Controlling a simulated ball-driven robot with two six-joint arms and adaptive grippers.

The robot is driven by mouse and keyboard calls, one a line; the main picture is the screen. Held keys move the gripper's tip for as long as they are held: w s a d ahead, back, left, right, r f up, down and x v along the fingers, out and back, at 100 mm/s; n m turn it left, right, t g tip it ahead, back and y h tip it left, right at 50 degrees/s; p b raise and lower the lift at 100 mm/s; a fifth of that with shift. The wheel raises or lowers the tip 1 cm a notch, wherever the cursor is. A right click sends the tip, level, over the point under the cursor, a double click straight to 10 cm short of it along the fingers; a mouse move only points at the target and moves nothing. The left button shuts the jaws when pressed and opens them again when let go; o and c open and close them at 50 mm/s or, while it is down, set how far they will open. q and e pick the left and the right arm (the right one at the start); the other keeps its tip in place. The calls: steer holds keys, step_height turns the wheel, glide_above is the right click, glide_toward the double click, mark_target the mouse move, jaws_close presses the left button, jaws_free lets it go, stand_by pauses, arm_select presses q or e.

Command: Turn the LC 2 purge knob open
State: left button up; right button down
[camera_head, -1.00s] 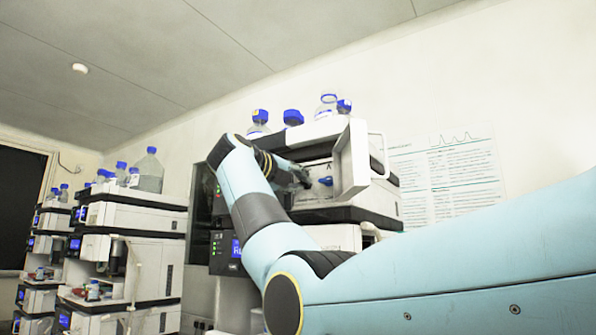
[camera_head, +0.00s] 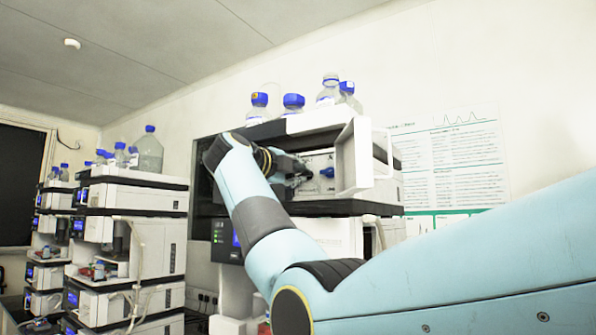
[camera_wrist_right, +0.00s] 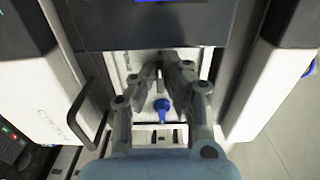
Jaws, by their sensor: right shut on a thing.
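The LC 2 stack (camera_head: 350,207) stands in the middle of the head view, with a pale panel in its upper module behind an open white door (camera_head: 355,155). My right gripper (camera_head: 302,172) reaches into this recess from the left and is shut at the panel; its fingertips also show in the wrist view (camera_wrist_right: 164,70). The purge knob is between the fingers and largely hidden by them, so its angle cannot be read. A blue knob (camera_head: 327,172) shows just right of the fingers; a blue knob (camera_wrist_right: 162,106) also shows below the fingertips in the wrist view. My left gripper is out of view.
Solvent bottles with blue caps (camera_head: 293,103) stand on top of the stack. The open door stands close to the right of the gripper. Another instrument stack (camera_head: 135,200) stands at the left. A poster (camera_head: 450,165) hangs on the wall.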

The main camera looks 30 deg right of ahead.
stand_by(0.3)
steer(key=c, duration=1.4)
jaws_free()
steer(key=shift+w, duration=0.1)
steer(key=shift+a, duration=0.15)
steer(key=v, duration=1.1)
steer(key=shift+s+a, duration=0.2)
steer(key=shift+a, duration=0.15)
steer(key=shift+f, duration=0.1)
